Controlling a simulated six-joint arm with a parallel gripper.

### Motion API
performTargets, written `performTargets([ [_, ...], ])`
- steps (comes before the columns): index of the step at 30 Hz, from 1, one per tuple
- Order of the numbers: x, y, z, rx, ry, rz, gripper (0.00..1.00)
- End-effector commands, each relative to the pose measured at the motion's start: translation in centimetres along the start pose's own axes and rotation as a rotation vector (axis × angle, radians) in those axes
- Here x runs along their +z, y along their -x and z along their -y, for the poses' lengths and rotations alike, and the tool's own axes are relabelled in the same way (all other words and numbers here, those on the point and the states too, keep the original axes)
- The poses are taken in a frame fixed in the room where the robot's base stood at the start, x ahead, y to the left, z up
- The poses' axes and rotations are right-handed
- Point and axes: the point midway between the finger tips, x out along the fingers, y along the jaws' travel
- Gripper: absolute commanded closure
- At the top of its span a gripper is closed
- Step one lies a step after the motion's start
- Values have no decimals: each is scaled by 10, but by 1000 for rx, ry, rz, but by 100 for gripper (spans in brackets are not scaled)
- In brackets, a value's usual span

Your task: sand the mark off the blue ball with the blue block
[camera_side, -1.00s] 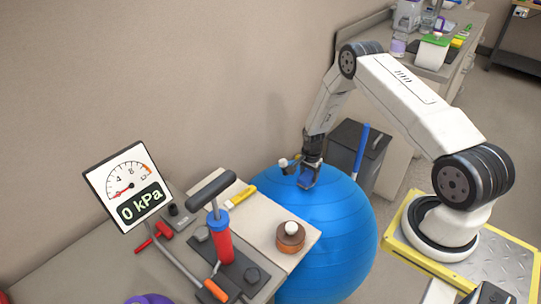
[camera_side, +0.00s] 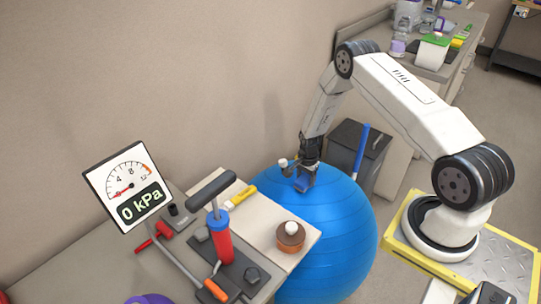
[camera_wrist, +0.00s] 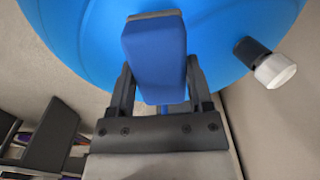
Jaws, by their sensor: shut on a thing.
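The large blue ball (camera_side: 335,235) stands beside the workbench and fills the top of the wrist view (camera_wrist: 75,35). My gripper (camera_side: 308,165) is over the upper part of the ball. It is shut on the blue block (camera_wrist: 153,55), which lies between the two fingers in the wrist view. In the side view the blue block (camera_side: 304,182) is at the ball's top surface; I cannot tell whether it touches. A thin grey layer shows at the block's far end. No mark on the ball is visible; the block and gripper may hide it.
A black-and-white valve-like piece (camera_wrist: 267,65) sticks out beside the ball. The bench holds a red pump (camera_side: 220,240), a yellow-handled tool (camera_side: 243,196), a brown round pot (camera_side: 291,236) and a gauge (camera_side: 128,186) reading 0 kPa. A dark bin (camera_side: 345,145) stands behind the ball.

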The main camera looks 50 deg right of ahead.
Motion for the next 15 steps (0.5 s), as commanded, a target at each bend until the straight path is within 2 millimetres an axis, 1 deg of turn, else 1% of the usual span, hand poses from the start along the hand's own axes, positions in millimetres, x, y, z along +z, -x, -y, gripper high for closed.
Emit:
performTargets([
  [15,0,-9,0,0,0,0,100],
])
